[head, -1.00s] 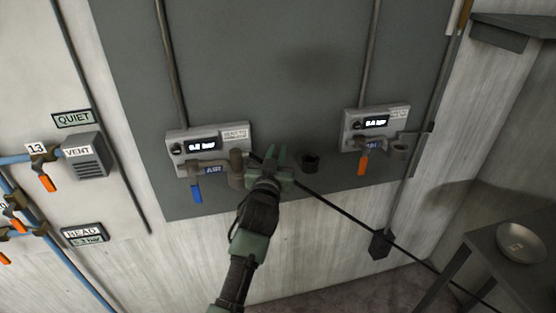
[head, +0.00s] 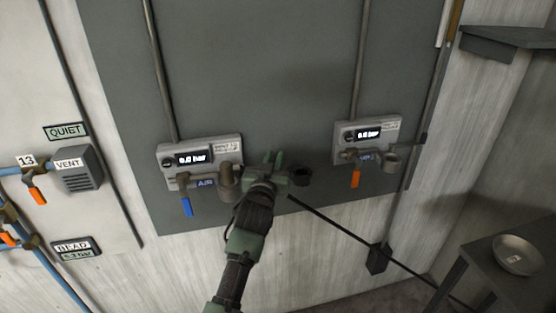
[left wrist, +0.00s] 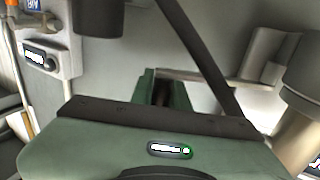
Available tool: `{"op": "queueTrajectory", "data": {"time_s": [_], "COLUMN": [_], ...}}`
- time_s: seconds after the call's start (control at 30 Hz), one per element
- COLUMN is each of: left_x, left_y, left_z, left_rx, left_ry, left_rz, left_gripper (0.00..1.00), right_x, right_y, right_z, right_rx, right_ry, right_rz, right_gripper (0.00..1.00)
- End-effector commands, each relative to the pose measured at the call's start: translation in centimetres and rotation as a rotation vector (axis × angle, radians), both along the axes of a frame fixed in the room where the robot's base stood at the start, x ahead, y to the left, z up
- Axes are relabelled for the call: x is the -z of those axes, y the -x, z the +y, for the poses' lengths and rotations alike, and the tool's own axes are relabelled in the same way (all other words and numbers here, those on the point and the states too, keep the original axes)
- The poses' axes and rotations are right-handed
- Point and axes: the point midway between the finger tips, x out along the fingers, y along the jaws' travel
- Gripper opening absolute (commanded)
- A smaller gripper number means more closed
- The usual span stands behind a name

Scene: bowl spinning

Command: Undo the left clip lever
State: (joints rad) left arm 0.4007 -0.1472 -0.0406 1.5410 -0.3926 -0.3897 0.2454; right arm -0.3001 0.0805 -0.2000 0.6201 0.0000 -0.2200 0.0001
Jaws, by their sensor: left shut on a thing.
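My left gripper (head: 274,160) is at the grey panel, just right of the left air unit's brown outlet (head: 228,181). In the left wrist view its green fingers (left wrist: 158,88) are close together. A thin pale bar, which looks like the left clip lever (left wrist: 205,76), runs from the fingertips toward the outlet side at the right. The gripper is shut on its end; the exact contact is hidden. In the head view my gripper hides the lever. The left unit (head: 199,158) reads 0.0 bar and has a blue handle (head: 187,206). My right gripper is not in view.
A black cup (head: 300,175) sits right beside my gripper. The right unit (head: 367,133) has an orange handle (head: 355,178). A bowl (head: 518,256) stands on a table at right.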

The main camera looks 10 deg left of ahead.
Motion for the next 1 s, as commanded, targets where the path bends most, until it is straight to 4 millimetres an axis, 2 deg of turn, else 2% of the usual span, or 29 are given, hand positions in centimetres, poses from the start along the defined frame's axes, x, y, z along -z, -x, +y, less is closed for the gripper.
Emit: {"op": "queueTrajectory", "data": {"time_s": [0.03, 0.47, 0.97, 1.0], "left_x": [-0.67, -0.67, -0.67, -0.67], "left_y": [-0.06, -0.06, -0.06, -0.06], "left_z": [1.56, 1.56, 1.55, 1.56], "left_rx": [-0.025, -0.025, -0.024, -0.025], "left_ry": [-0.01, -0.01, -0.01, -0.01], "left_rz": [-0.012, -0.012, -0.012, -0.012], "left_gripper": [0.0, 0.0, 0.0, 0.21], "right_x": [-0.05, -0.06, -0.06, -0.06], "right_y": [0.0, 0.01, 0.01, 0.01], "right_z": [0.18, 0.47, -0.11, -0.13], "right_rx": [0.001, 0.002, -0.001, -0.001], "right_ry": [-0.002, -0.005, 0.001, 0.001], "right_rz": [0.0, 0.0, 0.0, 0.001], "right_gripper": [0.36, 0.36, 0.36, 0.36]}}
